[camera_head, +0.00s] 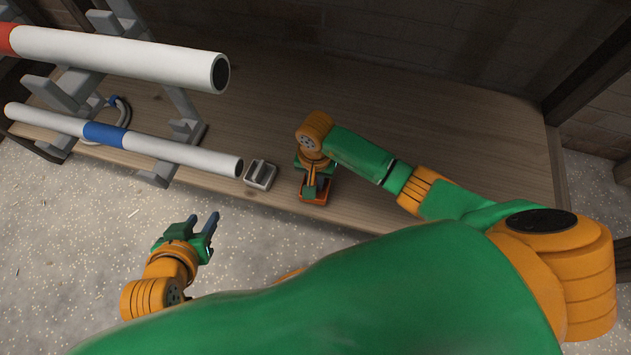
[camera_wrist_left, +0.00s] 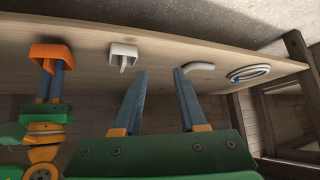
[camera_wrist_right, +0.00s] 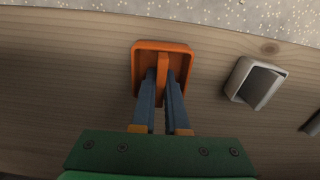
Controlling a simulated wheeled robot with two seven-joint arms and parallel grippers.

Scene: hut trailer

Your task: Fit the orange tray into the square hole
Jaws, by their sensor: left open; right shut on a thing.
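The orange tray (camera_head: 314,201) is a shallow square piece with a raised rim and a central grip bar. It is at the table's front edge, and the right wrist view shows its open side (camera_wrist_right: 139,65). My right gripper (camera_wrist_right: 163,80) is shut on its bar; the fingers cover part of it. In the left wrist view, the tray (camera_wrist_left: 50,51) is at or just over the wood; I cannot tell if it touches. My left gripper (camera_head: 204,222) is open and empty, out in front of the table. I cannot make out a square hole in any view.
A similar grey square piece with a bar (camera_head: 262,176) sits left of the tray on the wooden table (camera_head: 440,150). White pipes (camera_head: 180,153) on grey stands and a coiled hose (camera_head: 119,108) are farther left. The table right of my right arm is clear.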

